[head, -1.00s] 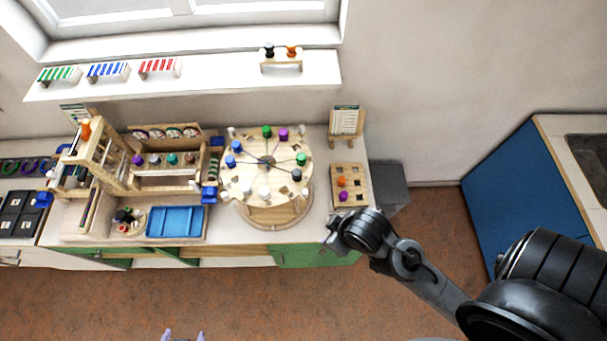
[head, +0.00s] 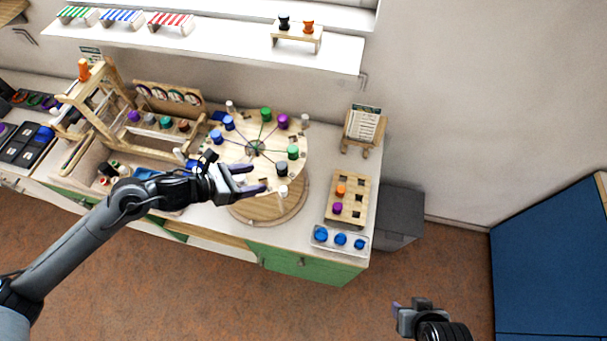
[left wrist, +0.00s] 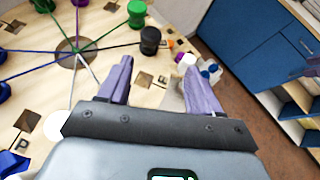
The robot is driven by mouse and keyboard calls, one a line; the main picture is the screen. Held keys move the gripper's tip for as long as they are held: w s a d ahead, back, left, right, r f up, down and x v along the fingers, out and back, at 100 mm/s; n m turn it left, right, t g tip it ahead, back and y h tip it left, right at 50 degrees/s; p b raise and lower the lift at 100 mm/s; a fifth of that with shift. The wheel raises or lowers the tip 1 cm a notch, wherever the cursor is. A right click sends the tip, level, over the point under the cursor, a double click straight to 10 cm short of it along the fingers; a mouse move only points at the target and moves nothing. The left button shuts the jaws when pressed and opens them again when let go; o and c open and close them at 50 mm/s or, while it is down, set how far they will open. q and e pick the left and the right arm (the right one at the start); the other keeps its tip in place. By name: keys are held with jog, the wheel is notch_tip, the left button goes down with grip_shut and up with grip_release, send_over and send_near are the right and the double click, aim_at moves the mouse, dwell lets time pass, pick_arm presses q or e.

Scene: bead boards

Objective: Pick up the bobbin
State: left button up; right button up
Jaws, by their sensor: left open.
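Several bobbins stand around a round wooden bead board with dark radiating cords: green (head: 266,114), purple (head: 282,121), blue (head: 228,123) and black (head: 281,169). A white bobbin (head: 282,191) stands near the board's front edge, just beyond my left fingertips. My left gripper (head: 258,179) is open and empty over the front of the board, hiding part of it. In the left wrist view, the black bobbin (left wrist: 150,40) stands beyond the gap between the fingers (left wrist: 156,66). A white one (left wrist: 57,125) is left of the fingers. My right gripper (head: 406,312) is low at the right, its jaws unclear.
A wooden block (head: 347,211) with orange and purple bobbins stands right of the board. A clear tray (head: 323,245) with blue pieces is in front of it. A wooden frame (head: 88,100) stands at the left. A sign stand (head: 363,125) is behind the block.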

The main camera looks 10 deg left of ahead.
aim_at(280, 166)
pick_arm(q)
jog(key=shift+w+a+r, duration=0.3)
jog(key=shift+w+a, duration=0.05)
jog(key=shift+w, duration=0.15)
jog(key=shift+w+d+r, duration=0.1)
jog(key=shift+w, duration=0.2)
jog(key=p+x, duration=0.1)
jog(key=x, duration=0.4)
jog(key=shift+r, duration=0.15)
jog(key=shift+w+d+f+p, duration=0.2)
jog(key=shift+w+d+p, duration=0.1)
jog(key=shift+w+d, duration=0.05)
jog(key=p+x, duration=0.1)
jog(key=x, duration=0.2)
jog(key=shift+w, duration=0.1)
jog(key=shift+w+d+f, duration=0.35)
pick_arm(e)
notch_tip(280, 166, up, 2)
jog(key=shift+r, duration=0.25)
jog(key=shift+a, duration=0.1)
